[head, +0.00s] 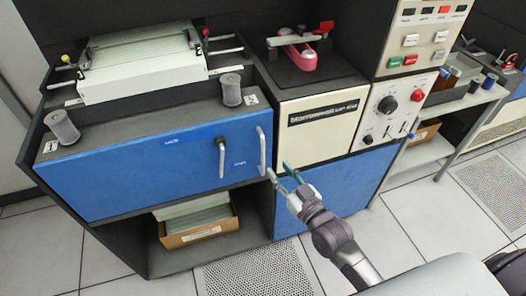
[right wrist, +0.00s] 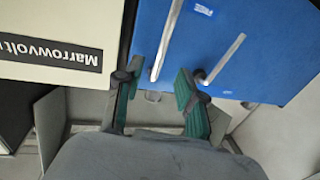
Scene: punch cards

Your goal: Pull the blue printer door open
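The blue printer door (head: 130,172) is the wide blue panel on the front of the printer, and it looks shut. It has two upright metal handles, a right one (head: 262,150) at its right edge and a left one (head: 221,160) with a black knob. My right gripper (head: 279,169) is open at the lower end of the right handle. In the right wrist view the right handle (right wrist: 168,42) reaches down between the open green-padded fingers (right wrist: 158,85). I cannot tell whether they touch it. My left gripper is not in view.
A cream panel (head: 318,140) with a name label and a blue lower panel (head: 345,190) adjoin on the right. Below the door a cardboard box (head: 198,237) of cards stands on an open shelf. Tiled floor (head: 400,240) in front is clear.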

